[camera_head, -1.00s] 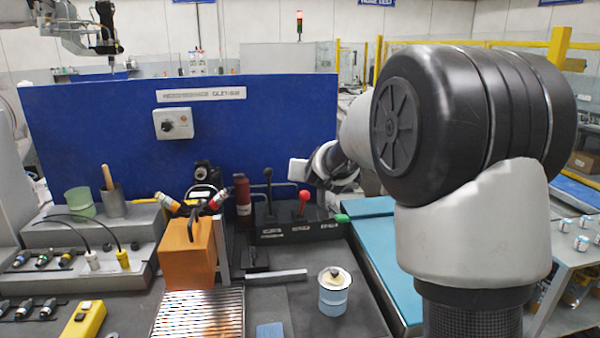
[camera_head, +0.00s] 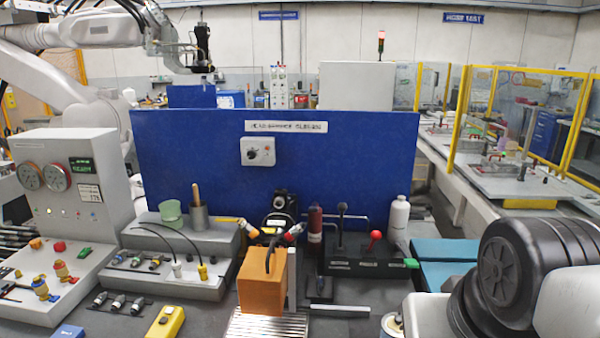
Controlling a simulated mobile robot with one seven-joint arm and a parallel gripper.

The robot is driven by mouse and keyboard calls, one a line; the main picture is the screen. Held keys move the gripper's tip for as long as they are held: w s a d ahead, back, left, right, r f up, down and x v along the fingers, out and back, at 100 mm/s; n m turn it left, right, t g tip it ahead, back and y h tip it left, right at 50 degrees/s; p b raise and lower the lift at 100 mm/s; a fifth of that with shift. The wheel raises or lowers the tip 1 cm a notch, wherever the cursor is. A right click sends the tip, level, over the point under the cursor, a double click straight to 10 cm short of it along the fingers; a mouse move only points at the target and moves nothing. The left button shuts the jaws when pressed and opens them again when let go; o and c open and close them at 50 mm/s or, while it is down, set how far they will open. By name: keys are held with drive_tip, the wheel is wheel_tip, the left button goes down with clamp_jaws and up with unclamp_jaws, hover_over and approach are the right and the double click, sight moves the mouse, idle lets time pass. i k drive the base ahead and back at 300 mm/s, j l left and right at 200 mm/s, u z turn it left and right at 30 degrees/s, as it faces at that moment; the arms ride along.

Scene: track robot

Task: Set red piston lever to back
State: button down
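The red lever (camera_head: 375,235) has a round red knob on a short stem. It stands on a black lever box (camera_head: 345,268) in front of the blue panel, right of centre. A taller black-knobbed lever (camera_head: 342,208) stands to its left, and a green knob (camera_head: 411,263) is at the box's right end. The red lever's exact tilt is hard to tell at this size. My gripper is not in view; only black and white links of my arm show at the lower right, apart from the lever.
A white bottle (camera_head: 399,220) stands behind the box's right end, and a dark red cylinder (camera_head: 315,226) stands to its left. An orange block (camera_head: 262,282) and a metal grille (camera_head: 266,326) are in front left. A can (camera_head: 391,325) sits beside my arm.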

sight(376, 235)
drive_tip(key=j+u, duration=1.35)
drive_tip(key=u, duration=0.15)
